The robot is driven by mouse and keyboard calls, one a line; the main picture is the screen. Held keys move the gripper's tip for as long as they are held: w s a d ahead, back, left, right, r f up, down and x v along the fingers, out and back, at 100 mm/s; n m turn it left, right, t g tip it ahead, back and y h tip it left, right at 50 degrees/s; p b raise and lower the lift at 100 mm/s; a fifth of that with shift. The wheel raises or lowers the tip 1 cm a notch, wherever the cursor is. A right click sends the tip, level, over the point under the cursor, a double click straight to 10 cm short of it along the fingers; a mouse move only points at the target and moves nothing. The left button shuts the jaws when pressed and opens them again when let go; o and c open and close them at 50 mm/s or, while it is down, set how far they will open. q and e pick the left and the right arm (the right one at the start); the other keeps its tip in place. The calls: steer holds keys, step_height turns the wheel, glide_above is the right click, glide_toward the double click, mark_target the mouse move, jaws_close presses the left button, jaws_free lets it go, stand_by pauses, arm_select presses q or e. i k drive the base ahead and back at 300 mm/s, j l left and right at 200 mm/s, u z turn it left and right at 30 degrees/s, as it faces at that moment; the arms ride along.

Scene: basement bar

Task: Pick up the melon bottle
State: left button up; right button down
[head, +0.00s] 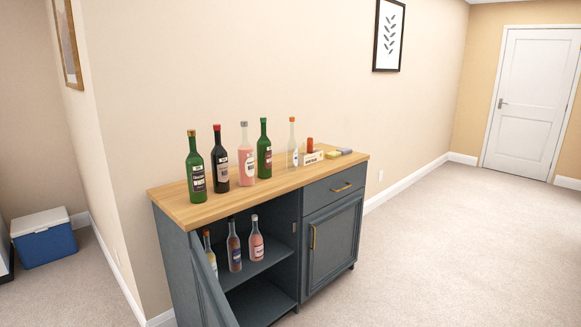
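Several bottles stand upright on the wooden top of a dark blue cabinet. From left to right they are a green bottle (195,163), a dark bottle with a red cap (219,158), a pink bottle with a grey cap (246,157), another green bottle (264,150) and a clear bottle with an orange cap (292,146). The labels are too small to read, so I cannot tell which is the melon bottle. Neither of my grippers is in view.
The cabinet (333,237) has its left door (205,275) open. Three bottles stand on its inner shelf, including a pinkish one (256,240). A small caddy (311,156) sits at the top's right. A blue cooler (43,238) is at far left. Carpet (450,240) at right is clear.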

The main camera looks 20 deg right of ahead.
mark_target(212, 255)
steer(key=i+l+u, duration=0.1)
steer(key=l, duration=0.3)
steer(key=i+l, duration=0.2)
steer(key=l, duration=0.2)
steer(key=i+l+u, duration=0.15)
steer(key=l, duration=0.25)
steer(key=i+l, duration=0.15)
steer(key=l, duration=0.25)
steer(key=i+l+u, duration=0.15)
steer(key=l, duration=0.25)
steer(key=i+l+u, duration=0.1)
steer(key=l, duration=0.35)
